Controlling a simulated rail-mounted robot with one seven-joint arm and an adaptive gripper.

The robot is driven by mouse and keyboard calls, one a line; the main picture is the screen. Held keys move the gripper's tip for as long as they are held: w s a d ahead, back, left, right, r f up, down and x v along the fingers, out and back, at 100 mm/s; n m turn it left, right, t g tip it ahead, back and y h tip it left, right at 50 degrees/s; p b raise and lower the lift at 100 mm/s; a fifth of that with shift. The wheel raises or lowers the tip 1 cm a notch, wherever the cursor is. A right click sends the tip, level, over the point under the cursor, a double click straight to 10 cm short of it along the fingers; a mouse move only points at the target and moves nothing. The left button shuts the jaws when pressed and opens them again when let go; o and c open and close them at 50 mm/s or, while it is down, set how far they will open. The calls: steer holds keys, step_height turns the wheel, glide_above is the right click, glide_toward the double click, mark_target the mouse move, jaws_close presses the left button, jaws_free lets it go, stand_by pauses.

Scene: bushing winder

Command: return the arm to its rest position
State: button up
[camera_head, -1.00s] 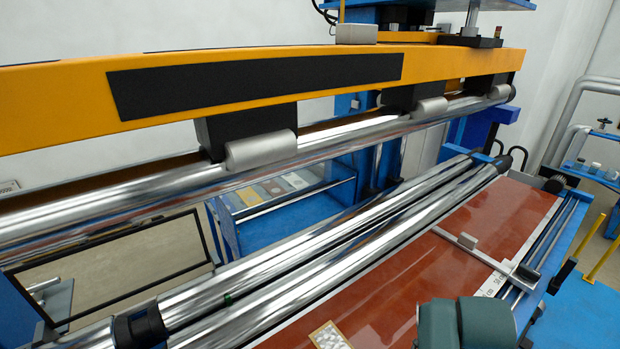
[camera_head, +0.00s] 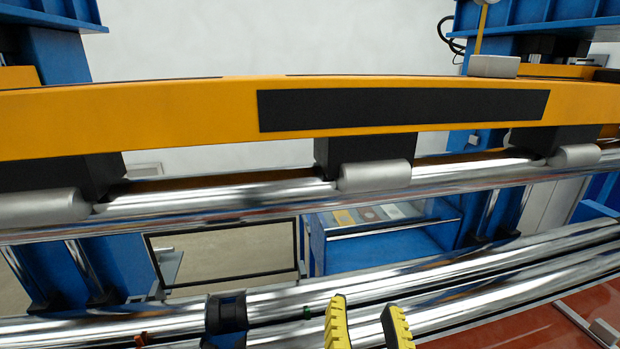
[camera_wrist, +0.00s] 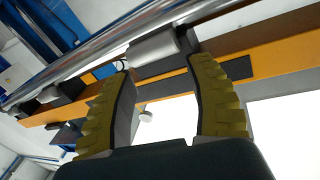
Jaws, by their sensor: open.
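My gripper (camera_head: 368,326) shows at the bottom of the head view, with two yellow ribbed fingers pointing up and a clear gap between them. It appears in front of the lower chrome rollers, and nothing is between its fingers. In the wrist view my gripper (camera_wrist: 158,75) is also open and empty. Behind its fingers there are the orange beam (camera_wrist: 265,60) and a grey cylinder (camera_wrist: 152,52). The rest of my arm is out of view in the head view.
An orange beam (camera_head: 200,105) with a black panel spans the winder. Below it run an upper chrome roller (camera_head: 230,200) and lower chrome rollers (camera_head: 440,285). A red-brown surface (camera_head: 520,328) lies at the lower right. A blue cart (camera_head: 390,243) stands behind.

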steer(key=s+r+n+t, duration=0.2)
steer(key=s+r+t, duration=0.2)
steer(key=s+r, duration=0.3)
step_height(320, 180, up, 21)
steer(key=n+p, duration=0.1)
steer(key=p, duration=1.7)
steer(key=shift+w+a+y+p, duration=0.4)
steer(key=shift+f, duration=0.15)
